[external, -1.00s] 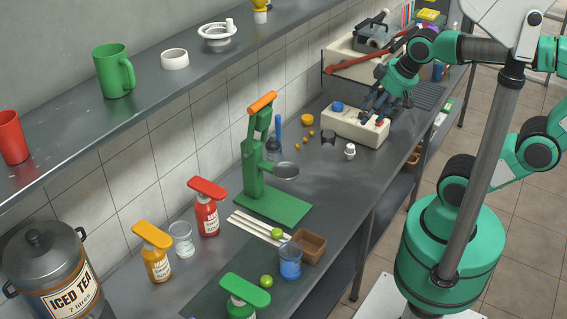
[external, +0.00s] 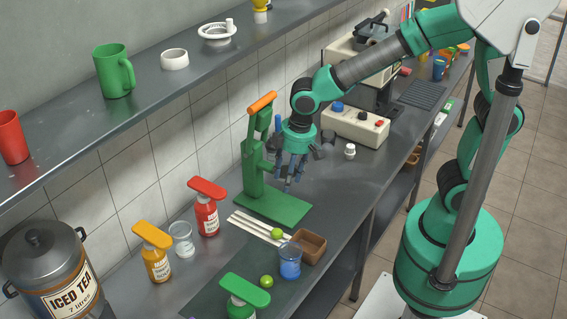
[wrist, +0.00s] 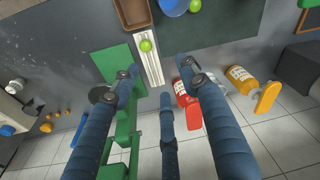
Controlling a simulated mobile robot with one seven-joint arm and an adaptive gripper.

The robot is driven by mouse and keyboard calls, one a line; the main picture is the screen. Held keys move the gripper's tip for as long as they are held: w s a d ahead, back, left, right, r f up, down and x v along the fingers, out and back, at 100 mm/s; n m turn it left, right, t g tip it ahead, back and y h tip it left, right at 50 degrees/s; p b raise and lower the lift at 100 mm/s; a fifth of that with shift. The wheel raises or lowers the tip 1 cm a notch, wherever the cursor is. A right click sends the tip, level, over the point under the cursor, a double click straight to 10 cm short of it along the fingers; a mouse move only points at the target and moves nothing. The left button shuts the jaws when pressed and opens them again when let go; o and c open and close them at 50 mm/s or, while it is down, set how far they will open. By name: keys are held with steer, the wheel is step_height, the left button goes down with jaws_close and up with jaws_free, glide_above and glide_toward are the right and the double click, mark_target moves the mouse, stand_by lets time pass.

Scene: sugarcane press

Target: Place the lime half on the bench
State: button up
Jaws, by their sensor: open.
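Two small green limes show on the bench (external: 335,208). One lime (external: 277,233) lies by the white strips, and it also shows in the wrist view (wrist: 146,45). The other lime (external: 266,281) lies nearer the front, and it shows at the top edge of the wrist view (wrist: 194,5). I cannot tell which is a half. My gripper (external: 288,186) is open and empty, pointing down above the green press's base plate (external: 272,207). Its blue fingers (wrist: 160,80) are spread apart in the wrist view. Both limes are apart from it.
The press's lever column (external: 253,165) stands just left of my gripper. A brown box (external: 310,248) and a blue cup (external: 290,262) stand near the limes. Red (external: 207,212) and orange (external: 157,260) bottles stand along the wall side.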

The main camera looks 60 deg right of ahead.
steer(key=s+a+f+n+g+h, duration=0.1)
steer(key=s+a+f+n, duration=0.1)
steer(key=a+f, duration=1.3)
step_height(320, 180, down, 2)
steer(key=shift+a+n+g+b, duration=0.2)
steer(key=shift+n+g+b, duration=0.2)
steer(key=shift+n, duration=0.1)
steer(key=shift+f, duration=0.1)
steer(key=b, duration=0.2)
glide_above(266, 278)
steer(key=shift+f, duration=4.15)
steer(key=shift+f, duration=0.15)
steer(key=shift+f+b, duration=0.75)
steer(key=shift+f, duration=1.75)
steer(key=c, duration=0.8)
